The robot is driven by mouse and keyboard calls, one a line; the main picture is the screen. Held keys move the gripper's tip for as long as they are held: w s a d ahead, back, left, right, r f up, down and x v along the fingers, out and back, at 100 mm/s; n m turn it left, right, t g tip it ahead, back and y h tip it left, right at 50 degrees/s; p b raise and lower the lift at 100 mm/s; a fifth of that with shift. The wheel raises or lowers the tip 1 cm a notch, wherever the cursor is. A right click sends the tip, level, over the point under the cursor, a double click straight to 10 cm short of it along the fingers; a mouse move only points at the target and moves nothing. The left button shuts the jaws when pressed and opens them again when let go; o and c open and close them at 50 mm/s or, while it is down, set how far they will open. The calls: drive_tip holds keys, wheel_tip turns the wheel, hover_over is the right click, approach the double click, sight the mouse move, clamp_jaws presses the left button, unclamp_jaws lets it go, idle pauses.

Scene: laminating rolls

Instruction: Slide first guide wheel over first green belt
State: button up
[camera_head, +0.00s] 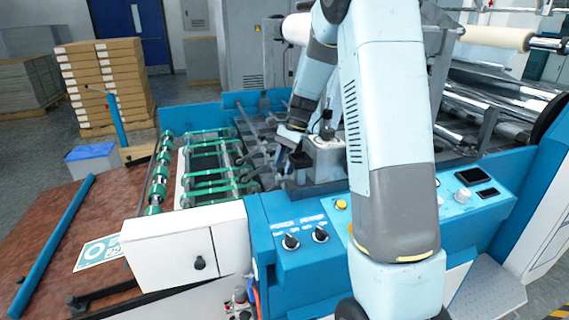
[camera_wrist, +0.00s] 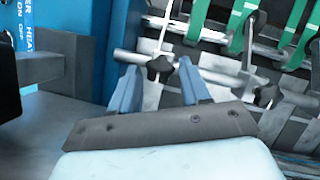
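Several green belts (camera_head: 215,189) run over rollers on the feed table, left of my arm in the head view. In the wrist view, green belts (camera_wrist: 237,25) cross the top right, beyond my fingers. My gripper (camera_wrist: 157,82) is open, with a clear gap between its two blue fingers. A black star knob (camera_wrist: 160,68) on a metal rod shows just beyond and between the fingertips. Another black knob (camera_wrist: 267,95) is to the right. I cannot clearly make out the first guide wheel; it may be on this rod assembly. I see nothing held.
A metal crossbar (camera_wrist: 205,73) runs past the fingertips. The blue control panel (camera_head: 315,232) with knobs and a white box (camera_head: 165,253) stand in front of the feed table. Stacked boxes (camera_head: 110,80) stand behind left. Metal rollers (camera_head: 490,95) are at right.

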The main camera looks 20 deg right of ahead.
clamp_jaws()
idle(0.3)
drive_tip(key=shift+w, duration=2.3)
drive_tip(key=shift+o, duration=1.4)
unclamp_jaws()
